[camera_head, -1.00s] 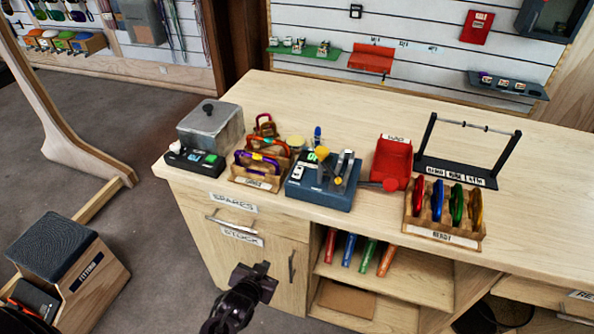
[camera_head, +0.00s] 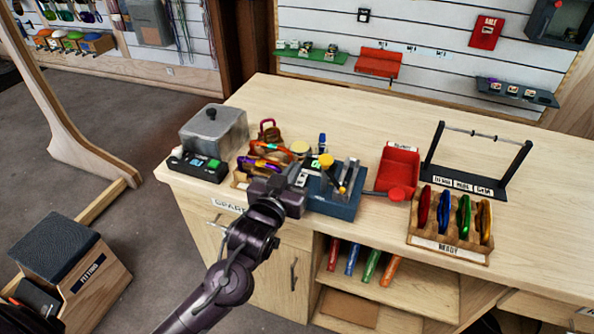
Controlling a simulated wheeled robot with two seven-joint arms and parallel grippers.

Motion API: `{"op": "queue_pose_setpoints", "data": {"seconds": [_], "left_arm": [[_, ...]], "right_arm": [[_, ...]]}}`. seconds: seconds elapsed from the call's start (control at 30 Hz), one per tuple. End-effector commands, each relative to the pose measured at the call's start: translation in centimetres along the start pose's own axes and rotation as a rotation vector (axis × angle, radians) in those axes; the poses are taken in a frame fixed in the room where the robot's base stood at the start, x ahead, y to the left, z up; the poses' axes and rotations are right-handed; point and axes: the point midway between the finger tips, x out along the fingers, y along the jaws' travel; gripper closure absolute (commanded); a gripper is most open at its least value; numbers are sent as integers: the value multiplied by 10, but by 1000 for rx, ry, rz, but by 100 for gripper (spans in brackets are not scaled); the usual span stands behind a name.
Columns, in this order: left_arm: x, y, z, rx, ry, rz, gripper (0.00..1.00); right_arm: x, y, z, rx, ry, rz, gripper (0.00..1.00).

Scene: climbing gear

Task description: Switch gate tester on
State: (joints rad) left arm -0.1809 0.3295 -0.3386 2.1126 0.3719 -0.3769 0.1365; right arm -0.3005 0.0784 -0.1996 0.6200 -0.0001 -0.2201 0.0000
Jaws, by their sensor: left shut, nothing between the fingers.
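The gate tester seems to be the blue bench device (camera_head: 335,205) with metal uprights and a yellow knob (camera_head: 326,160), near the front edge of the bench. My left gripper (camera_head: 296,178) is shut and empty, at the left side of this device. It covers the device's left part, where a white panel shows only in small part. I cannot tell whether the fingers touch it. My right gripper is not in view.
A red bin (camera_head: 398,168), a READY rack (camera_head: 447,246) and a black frame (camera_head: 470,182) stand right.

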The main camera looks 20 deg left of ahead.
Motion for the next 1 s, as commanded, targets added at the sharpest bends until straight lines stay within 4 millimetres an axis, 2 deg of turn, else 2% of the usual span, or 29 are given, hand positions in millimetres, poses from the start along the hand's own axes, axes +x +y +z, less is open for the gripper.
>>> {"op": "queue_pose_setpoints", "data": {"seconds": [0.03,0.13,0.23,0.43,0.83,1.0], "left_arm": [[12,0,-4,1,2,-2,100],[29,0,0,1,-1,0,100],[30,0,20,2,-5,0,100],[34,0,36,0,-1,0,100],[34,0,39,0,0,0,100],[36,0,36,0,-36,0,100]], "right_arm": [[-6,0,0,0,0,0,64],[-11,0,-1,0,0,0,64],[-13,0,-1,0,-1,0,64],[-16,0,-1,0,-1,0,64],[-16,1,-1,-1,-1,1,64],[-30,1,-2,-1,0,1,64]]}}
